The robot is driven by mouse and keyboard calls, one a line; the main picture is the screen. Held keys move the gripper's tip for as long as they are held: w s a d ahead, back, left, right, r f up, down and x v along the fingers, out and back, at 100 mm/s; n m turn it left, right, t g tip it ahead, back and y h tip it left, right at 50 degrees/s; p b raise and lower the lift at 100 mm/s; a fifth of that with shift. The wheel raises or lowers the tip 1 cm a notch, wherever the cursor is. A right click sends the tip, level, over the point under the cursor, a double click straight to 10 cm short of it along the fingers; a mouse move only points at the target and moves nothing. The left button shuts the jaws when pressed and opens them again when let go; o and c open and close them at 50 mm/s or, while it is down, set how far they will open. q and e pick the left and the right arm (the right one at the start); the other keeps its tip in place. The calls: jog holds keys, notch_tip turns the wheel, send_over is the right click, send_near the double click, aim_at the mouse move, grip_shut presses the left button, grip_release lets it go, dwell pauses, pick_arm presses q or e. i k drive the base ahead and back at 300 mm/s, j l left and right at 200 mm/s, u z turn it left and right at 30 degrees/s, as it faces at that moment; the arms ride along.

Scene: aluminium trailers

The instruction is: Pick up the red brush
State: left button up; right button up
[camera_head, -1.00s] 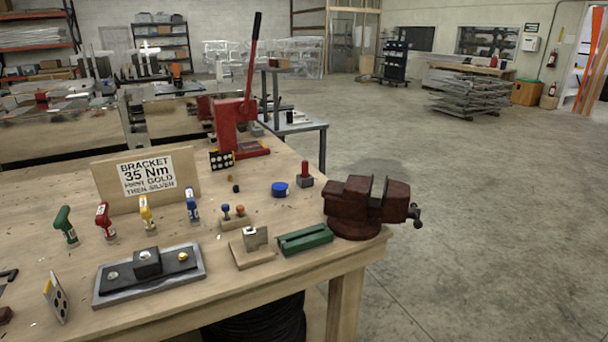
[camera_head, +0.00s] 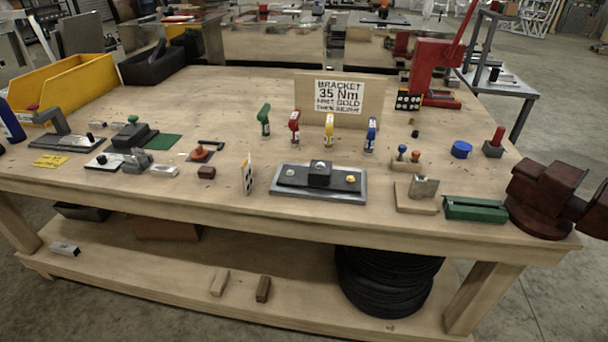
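I cannot single out a red brush for certain. A red upright handle on a dark grey block (camera_head: 495,143) stands at the right of the workbench (camera_head: 220,110), left of the dark red vise. A red-handled tool (camera_head: 294,126) stands in a row with green (camera_head: 264,120), yellow (camera_head: 328,130) and blue (camera_head: 370,134) ones before the bracket sign. A small dark red block (camera_head: 206,172) lies near the middle left. Neither of my grippers is in view.
A dark red vise (camera_head: 545,195) and red press (camera_head: 432,75) stand at the right. A yellow bin (camera_head: 65,88) and black bin (camera_head: 155,68) are at the back left. A grey fixture plate (camera_head: 320,185) lies near the front edge. The lower shelf (camera_head: 170,270) holds black coils (camera_head: 385,280).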

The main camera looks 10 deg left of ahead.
aim_at(500, 131)
jog(key=l+z, duration=0.4)
jog(key=i+l+z, duration=0.2)
jog(key=l+z, duration=0.2)
jog(key=i+l+z, duration=0.25)
jog(key=l+z, duration=0.15)
jog(key=i+l+z, duration=0.25)
jog(key=l+z, duration=0.15)
jog(key=i+l+z, duration=0.25)
jog(key=z, duration=0.15)
jog(key=i+l+z, duration=0.1)
jog(key=i+l, duration=0.15)
jog(key=i, duration=0.2)
jog(key=i+l+z, duration=0.1)
jog(key=i, duration=0.4)
jog(key=i+j+u, duration=0.1)
jog(key=i+u, duration=0.75)
jog(key=i+l+u, duration=0.2)
jog(key=u, duration=0.25)
jog(key=i+l, duration=0.05)
jog(key=i, duration=0.05)
